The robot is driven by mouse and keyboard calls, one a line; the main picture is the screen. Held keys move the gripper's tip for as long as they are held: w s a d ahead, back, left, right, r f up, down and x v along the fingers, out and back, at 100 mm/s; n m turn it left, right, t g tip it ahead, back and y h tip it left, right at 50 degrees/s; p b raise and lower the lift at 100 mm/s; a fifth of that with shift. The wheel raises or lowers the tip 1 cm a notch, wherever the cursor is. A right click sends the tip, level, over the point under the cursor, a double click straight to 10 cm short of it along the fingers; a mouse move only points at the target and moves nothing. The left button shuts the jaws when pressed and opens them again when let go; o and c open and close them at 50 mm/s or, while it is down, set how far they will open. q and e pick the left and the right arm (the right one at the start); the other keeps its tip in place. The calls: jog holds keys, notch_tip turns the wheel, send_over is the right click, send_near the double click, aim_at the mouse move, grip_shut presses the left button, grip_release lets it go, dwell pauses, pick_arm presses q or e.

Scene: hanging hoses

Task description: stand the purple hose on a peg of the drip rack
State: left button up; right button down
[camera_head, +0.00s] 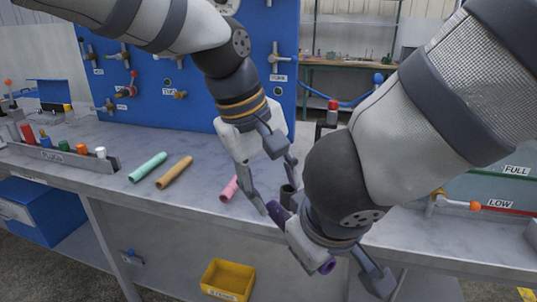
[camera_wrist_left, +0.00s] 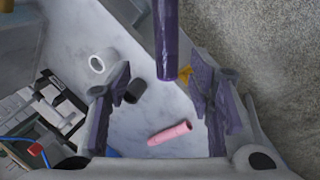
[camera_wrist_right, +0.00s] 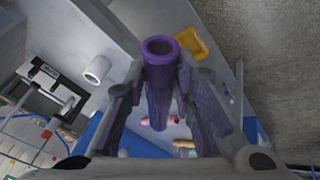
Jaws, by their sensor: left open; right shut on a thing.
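The purple hose (camera_head: 277,212) is held by my right gripper (camera_head: 300,238); its ends stick out on both sides of the fingers. In the right wrist view the hose (camera_wrist_right: 160,75) lies between the shut fingers, its open end facing the camera. My left gripper (camera_head: 273,188) is open and empty, just above and left of the right one. In the left wrist view the hose (camera_wrist_left: 167,40) reaches in from the top, near the open fingers, without being gripped. I cannot clearly make out the drip rack; my right arm covers much of the bench's right side.
A pink hose (camera_head: 229,189), an orange hose (camera_head: 174,172) and a green hose (camera_head: 148,167) lie on the grey bench. A plug tray (camera_head: 62,156) is at left, a yellow bin (camera_head: 228,280) below. A blue panel (camera_head: 140,80) stands behind.

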aim_at(284, 210)
pick_arm(q)
jog(key=x, duration=0.6)
jog(key=shift+r, duration=0.1)
grip_shut()
pick_arm(e)
jog(key=c, duration=1.2)
grip_release()
jog(key=shift+c, duration=0.2)
jog(key=shift+r, duration=0.1)
